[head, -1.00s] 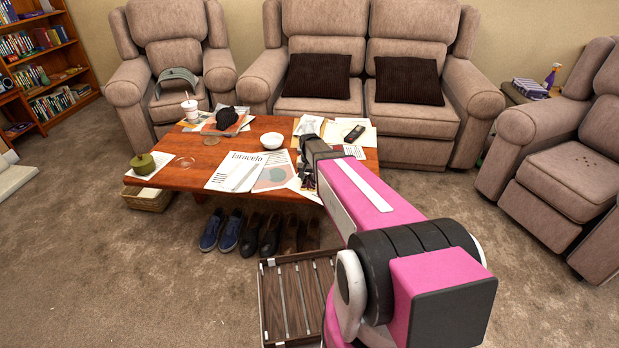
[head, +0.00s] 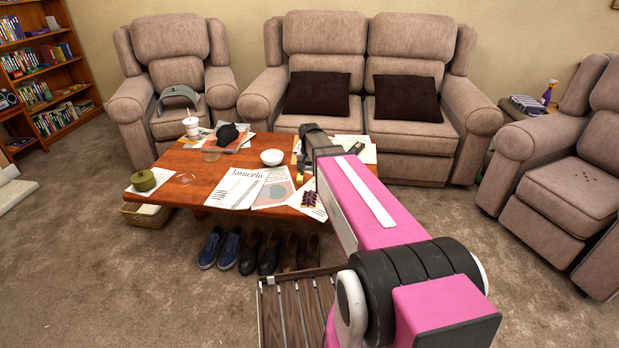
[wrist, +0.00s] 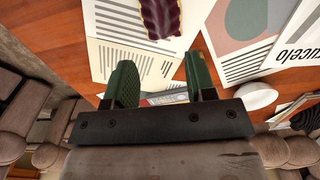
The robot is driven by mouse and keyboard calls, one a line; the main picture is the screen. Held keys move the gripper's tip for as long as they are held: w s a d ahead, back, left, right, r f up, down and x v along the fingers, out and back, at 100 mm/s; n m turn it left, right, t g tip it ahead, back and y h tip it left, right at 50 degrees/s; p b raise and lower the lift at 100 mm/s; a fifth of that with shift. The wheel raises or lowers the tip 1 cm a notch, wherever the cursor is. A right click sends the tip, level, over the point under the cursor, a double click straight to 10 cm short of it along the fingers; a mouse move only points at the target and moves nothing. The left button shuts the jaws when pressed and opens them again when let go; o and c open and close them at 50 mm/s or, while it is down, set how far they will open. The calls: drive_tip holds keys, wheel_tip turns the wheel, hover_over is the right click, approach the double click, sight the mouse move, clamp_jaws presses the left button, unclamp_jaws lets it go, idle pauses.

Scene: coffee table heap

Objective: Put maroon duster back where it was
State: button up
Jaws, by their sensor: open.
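A maroon cloth with a wavy, light-stitched edge, which looks like the duster (head: 309,199), lies on printed paper at the front right of the coffee table (head: 190,199). In the wrist view the duster (wrist: 162,17) is at the top edge, partly cut off, beyond the fingertips. My gripper (wrist: 160,72) is open, its two green fingers apart with nothing held between them. Papers and a grey-white item (wrist: 168,97) show below and behind the gap. In the head view my arm hides most of the gripper, near the table's right end.
A white bowl (head: 272,157), magazines (head: 236,187), a green pot (head: 143,180) and a cup (head: 192,127) crowd the table. Shoes (head: 250,249) and a slatted rack (head: 293,308) are in front. A spray bottle (head: 549,92) and folded striped cloth (head: 527,104) are on a side table.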

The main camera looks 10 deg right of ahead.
drive_tip(key=s+f+n, duration=0.2)
drive_tip(key=s+n, duration=0.1)
drive_tip(key=s, duration=1.8)
drive_tip(key=shift+f+n, duration=0.3)
drive_tip(key=shift+f, duration=0.05)
drive_tip(key=shift+s, duration=0.1)
